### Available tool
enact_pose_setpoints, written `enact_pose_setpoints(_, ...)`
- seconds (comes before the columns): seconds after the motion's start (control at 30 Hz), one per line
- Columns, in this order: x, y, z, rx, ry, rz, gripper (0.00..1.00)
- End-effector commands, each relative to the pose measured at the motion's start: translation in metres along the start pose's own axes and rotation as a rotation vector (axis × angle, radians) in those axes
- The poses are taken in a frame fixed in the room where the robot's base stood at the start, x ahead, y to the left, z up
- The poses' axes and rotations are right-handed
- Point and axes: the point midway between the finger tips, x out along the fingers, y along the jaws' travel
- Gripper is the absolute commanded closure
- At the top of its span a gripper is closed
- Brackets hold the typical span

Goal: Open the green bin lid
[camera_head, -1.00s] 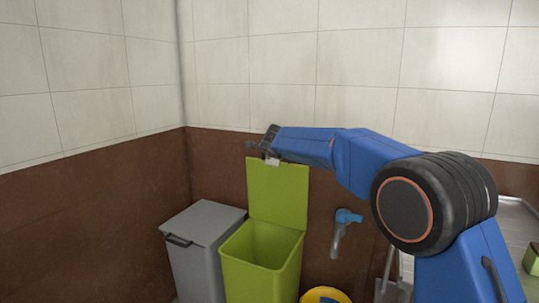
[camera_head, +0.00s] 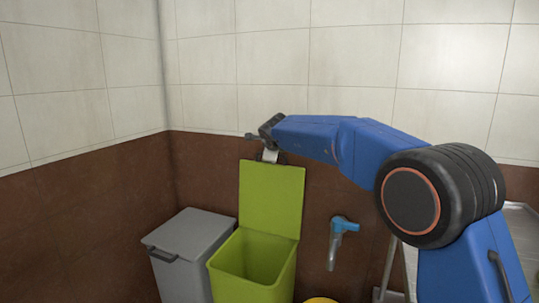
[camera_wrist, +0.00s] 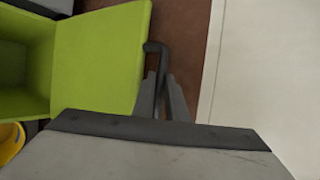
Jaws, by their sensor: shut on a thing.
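The green bin (camera_head: 252,268) stands against the brown wall with its lid (camera_head: 271,200) raised upright at the back, and its inside shows open. The lid also fills the upper left of the wrist view (camera_wrist: 100,50). My gripper (camera_head: 268,156) is at the top edge of the raised lid. In the wrist view its fingers (camera_wrist: 168,88) are shut on the dark handle (camera_wrist: 157,47) at the lid's edge. The handle is mostly hidden by my gripper in the head view.
A grey bin (camera_head: 187,245) with its lid down stands just left of the green bin. A blue-handled tap (camera_head: 342,228) is on the wall to the right. A yellow object (camera_head: 320,300) is low at the front. The tiled wall is close behind the lid.

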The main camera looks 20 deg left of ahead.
Motion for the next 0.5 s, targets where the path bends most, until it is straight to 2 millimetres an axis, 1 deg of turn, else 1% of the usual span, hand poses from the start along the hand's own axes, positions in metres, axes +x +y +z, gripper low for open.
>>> enact_pose_setpoints(0.03, 0.0094, 0.0128, -0.0071, -0.002, 0.017, 0.022, 1.00)
enact_pose_setpoints(0.17, 0.0093, 0.0129, -0.0070, -0.003, 0.017, 0.022, 1.00)
enact_pose_setpoints(0.2, 0.0093, 0.0129, -0.0071, -0.003, 0.018, 0.022, 0.78)
enact_pose_setpoints(0.23, 0.0092, 0.0129, -0.0069, -0.003, 0.017, 0.022, 0.71)
enact_pose_setpoints(0.27, 0.0092, 0.0129, -0.0068, -0.003, 0.017, 0.022, 0.69)
enact_pose_setpoints(0.5, 0.0069, 0.0127, -0.0057, -0.003, 0.016, 0.021, 0.69)
